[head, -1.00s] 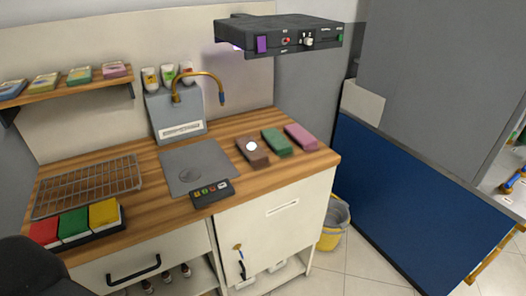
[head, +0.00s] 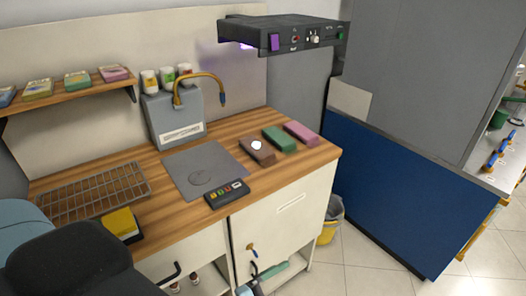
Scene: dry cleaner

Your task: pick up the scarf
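I cannot make out anything that is clearly a scarf. Three folded, block-like pieces lie in a row at the right end of the wooden counter (head: 222,209): a brown one (head: 250,147) with a white round spot, a green one (head: 280,140) and a pink one (head: 301,133). I cannot tell whether any of them is the scarf. Neither gripper can be made out. A dark rounded shape, probably part of my arm, fills the lower left and hides that end of the counter.
A wire rack (head: 95,192), yellow block (head: 121,224), grey plate (head: 203,169), button panel (head: 227,193) and grey box with brass spout (head: 178,122) stand on the counter. A black unit (head: 285,33) hangs above. A yellow bucket (head: 330,222) and blue panel (head: 395,190) are right.

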